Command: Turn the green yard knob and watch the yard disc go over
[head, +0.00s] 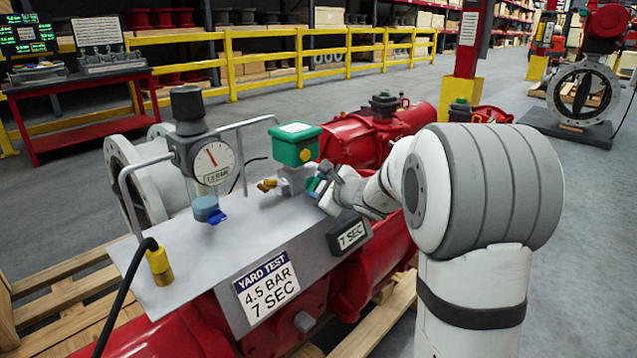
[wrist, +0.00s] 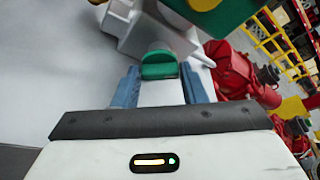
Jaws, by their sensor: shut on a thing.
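The green knob (wrist: 160,66) sits between my gripper's two blue fingers in the wrist view, with its handle bar lying across the picture. My gripper (wrist: 160,74) is shut on it. In the head view my gripper (head: 326,183) reaches the panel from the right, and only a sliver of the green knob (head: 312,184) shows. A large ring valve (head: 583,92) stands at the far right. A dark disc (head: 582,92) inside its ring appears nearly edge-on; I cannot tell if this is the yard disc.
Red actuator bodies (head: 372,135) lie behind and below. A yellow railing (head: 290,52) crosses the back.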

